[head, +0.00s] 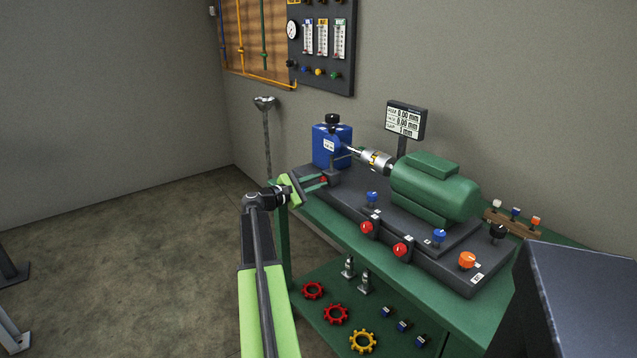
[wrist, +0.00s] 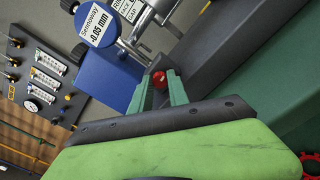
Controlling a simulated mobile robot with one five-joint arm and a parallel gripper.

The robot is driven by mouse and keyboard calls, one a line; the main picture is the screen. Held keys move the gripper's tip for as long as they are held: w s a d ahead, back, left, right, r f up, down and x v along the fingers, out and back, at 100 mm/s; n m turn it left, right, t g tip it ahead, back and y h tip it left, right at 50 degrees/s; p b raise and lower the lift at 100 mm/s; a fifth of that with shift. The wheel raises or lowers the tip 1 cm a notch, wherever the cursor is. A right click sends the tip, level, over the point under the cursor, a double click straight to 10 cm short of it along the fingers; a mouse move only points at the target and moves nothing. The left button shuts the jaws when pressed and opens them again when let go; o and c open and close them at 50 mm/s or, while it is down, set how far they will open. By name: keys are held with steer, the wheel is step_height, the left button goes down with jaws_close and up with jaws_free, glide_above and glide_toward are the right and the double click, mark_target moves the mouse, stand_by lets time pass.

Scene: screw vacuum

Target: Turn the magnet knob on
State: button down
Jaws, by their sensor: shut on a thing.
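The magnet knob, a small red knob (wrist: 158,78), sits on the dark magnetic base (head: 335,178) at the left end of the green bench. A bit of the red knob also shows between the fingers in the head view (head: 323,180). My gripper (head: 325,181) reaches it from the left; its green fingers (wrist: 160,84) are shut on the knob, one on each side. A pale mark shows on the knob's face, but its turn position is too small to read. A dial gauge (wrist: 103,22) reading -0.05 mm is close above in the wrist view.
A blue block (head: 332,146) stands behind the base, and a green motor (head: 435,187) is to the right. Red knobs (head: 367,228) and blue knobs (head: 372,198) line the dark bed. A display (head: 406,120) stands at the back. The floor left of the bench is clear.

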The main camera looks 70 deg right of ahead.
steer(key=shift+m, duration=0.6)
steer(key=c, duration=1.3)
jaws_free()
steer(key=shift+o, duration=0.2)
